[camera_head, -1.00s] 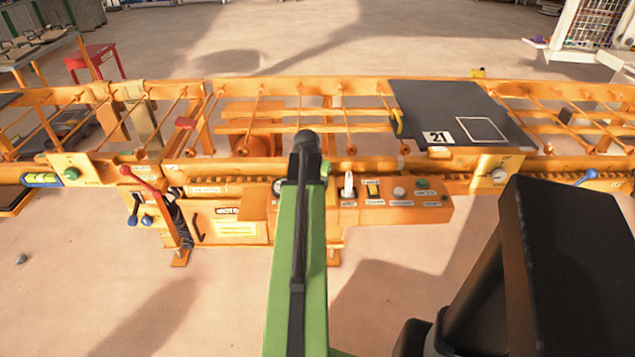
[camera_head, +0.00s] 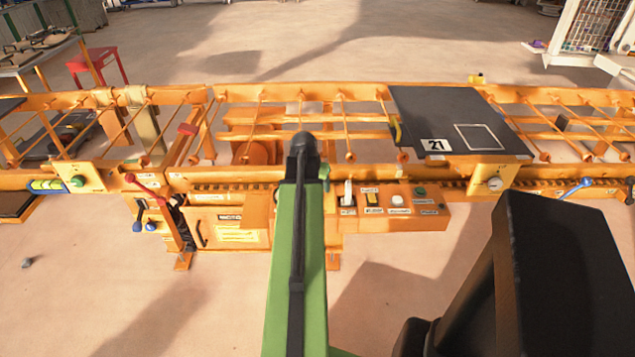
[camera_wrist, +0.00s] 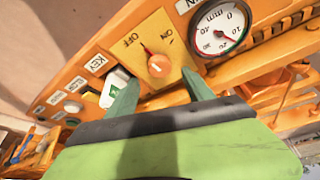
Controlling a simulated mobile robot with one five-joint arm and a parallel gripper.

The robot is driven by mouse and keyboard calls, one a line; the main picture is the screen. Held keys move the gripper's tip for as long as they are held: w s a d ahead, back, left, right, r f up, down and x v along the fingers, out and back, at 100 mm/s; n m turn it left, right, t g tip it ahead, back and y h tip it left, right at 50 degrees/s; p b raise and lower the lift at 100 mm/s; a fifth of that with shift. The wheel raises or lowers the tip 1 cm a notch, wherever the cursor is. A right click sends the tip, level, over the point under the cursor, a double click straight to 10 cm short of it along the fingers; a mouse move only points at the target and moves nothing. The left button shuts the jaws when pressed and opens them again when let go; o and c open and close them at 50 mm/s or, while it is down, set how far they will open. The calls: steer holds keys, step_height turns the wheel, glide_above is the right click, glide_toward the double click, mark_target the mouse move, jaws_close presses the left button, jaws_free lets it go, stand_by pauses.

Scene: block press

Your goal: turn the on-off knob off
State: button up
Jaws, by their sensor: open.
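The on-off knob (camera_wrist: 158,66) is a small orange knob on a yellow plate with OFF and ON labels in the wrist view. A red mark at its edge points up-left, between the two labels and closer to OFF. My gripper (camera_wrist: 160,90) is open, its two green fingers on either side of the knob. The knob appears just beyond and between the fingertips; contact cannot be told. In the head view my green arm hides the knob, and most of my gripper is hidden too.
A white key switch (camera_wrist: 114,87) stands close beside the left finger. A round mm gauge (camera_wrist: 220,28) is at the right. The orange control box (camera_head: 400,215) holds several buttons. A dark plate marked 21 (camera_head: 450,110) lies on the orange frame.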

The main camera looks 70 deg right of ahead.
steer(key=p+v, duration=0.9)
steer(key=v, duration=0.3)
steer(key=shift+r+p, duration=0.2)
steer(key=shift+p, duration=0.15)
steer(key=shift+a, duration=0.1)
